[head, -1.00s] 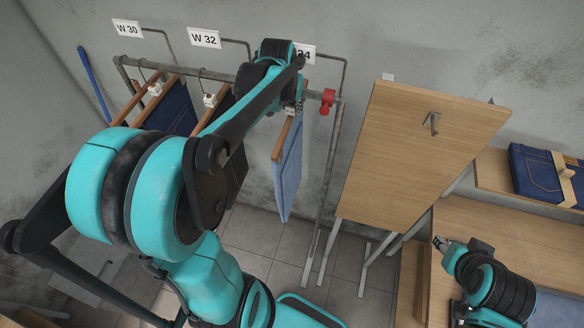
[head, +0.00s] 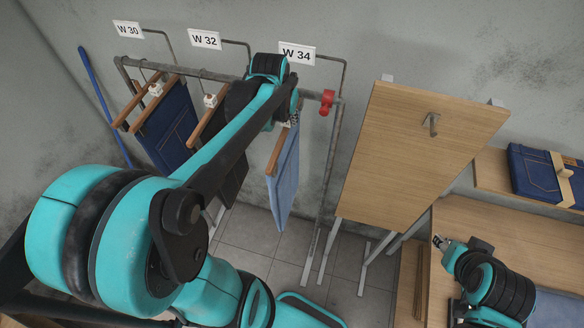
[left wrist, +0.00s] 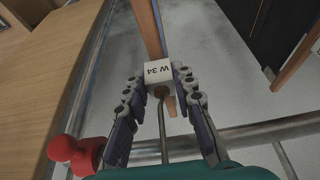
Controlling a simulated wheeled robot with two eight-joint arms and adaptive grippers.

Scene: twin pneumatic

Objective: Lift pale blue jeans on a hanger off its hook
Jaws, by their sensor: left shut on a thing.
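The pale blue jeans (head: 285,175) hang folded over a wooden hanger (head: 277,151) at the right end of the rack. In the left wrist view the hanger (left wrist: 147,28) runs up from a white block marked W 34 (left wrist: 159,72). A metal hook (left wrist: 163,120) runs from the block towards the rail. My left gripper (left wrist: 159,80) is shut on the block, one finger on each side. In the head view my left wrist mostly hides it, and whether the hook touches the rail cannot be told. My right gripper (head: 440,242) is low at the right, empty, its jaws too small to judge.
The metal rail (head: 215,76) also carries dark blue jeans (head: 168,130) and darker trousers (head: 235,175) to the left. A red clamp (head: 327,102) sits at its right end.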

